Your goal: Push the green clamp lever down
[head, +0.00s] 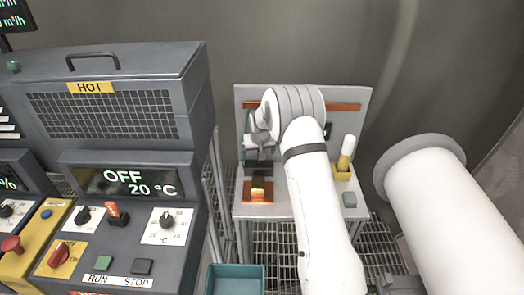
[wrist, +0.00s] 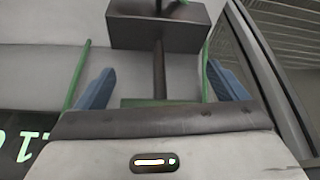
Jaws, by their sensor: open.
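The clamp shows in the wrist view as a dark block (wrist: 125,30) with a thin dark upright rod (wrist: 159,68) below it. Green parts show there: a thin bar at the left (wrist: 77,75), another at the right, and a low strip (wrist: 130,103) between them. I cannot tell which of these belong to the lever. In the head view a small green piece (head: 246,122) shows beside my wrist, mostly hidden by it. My gripper (wrist: 160,85) is open, its blue fingertips apart on either side of the rod. In the head view it is over the left side of the bench, largely hidden by my arm.
A HOT oven (head: 122,62) stands left. A teal bin (head: 236,281) is in front.

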